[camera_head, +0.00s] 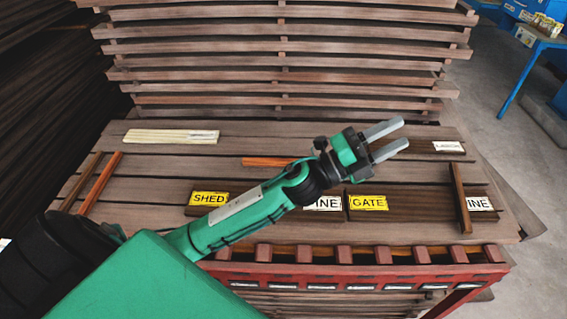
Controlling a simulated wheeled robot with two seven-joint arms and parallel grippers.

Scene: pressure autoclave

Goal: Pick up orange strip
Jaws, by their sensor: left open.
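An orange strip (262,162) lies flat on the plank table top, and its right end is hidden behind my left arm. A second orange-brown strip (101,183) lies slanted at the left side of the table, beside a brown strip (82,180). My left gripper (402,134) is open and empty, with its two grey fingers pointing right. It is over the table, well to the right of the first orange strip. My right gripper is not in view.
Pale strips (170,136) lie at the back left. Labelled trays read SHED (209,199) and GATE (369,202); another label is partly covered by my arm. A dark strip (461,198) lies at the right. A slatted wood stack (280,60) stands behind.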

